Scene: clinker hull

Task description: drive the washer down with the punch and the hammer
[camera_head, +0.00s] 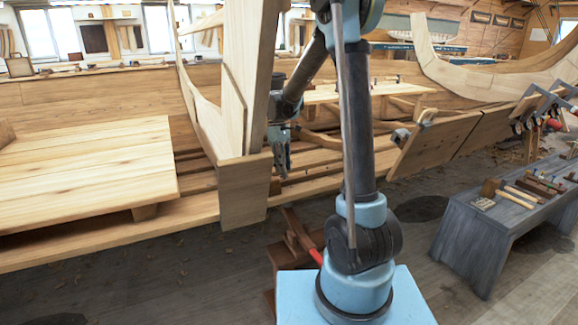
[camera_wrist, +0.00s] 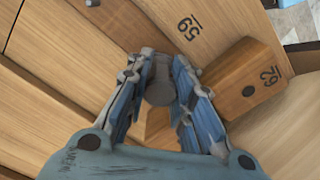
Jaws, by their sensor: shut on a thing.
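My gripper (camera_wrist: 160,88) has its two fingers around a grey, round-ended metal piece (camera_wrist: 159,92) that looks like the punch. I cannot pick out the washer in either view. Wooden-handled tools (camera_head: 517,198), one perhaps the hammer, lie on the grey bench (camera_head: 470,222) at the right.
A wooden block marked 62 (camera_wrist: 245,85) lies right of my fingers, against a plank marked 59 (camera_wrist: 190,28). A pale plank platform (camera_head: 85,160) fills the left. A red-handled thing (camera_head: 315,256) is beside my base. Bare floor (camera_head: 400,235) lies before the bench.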

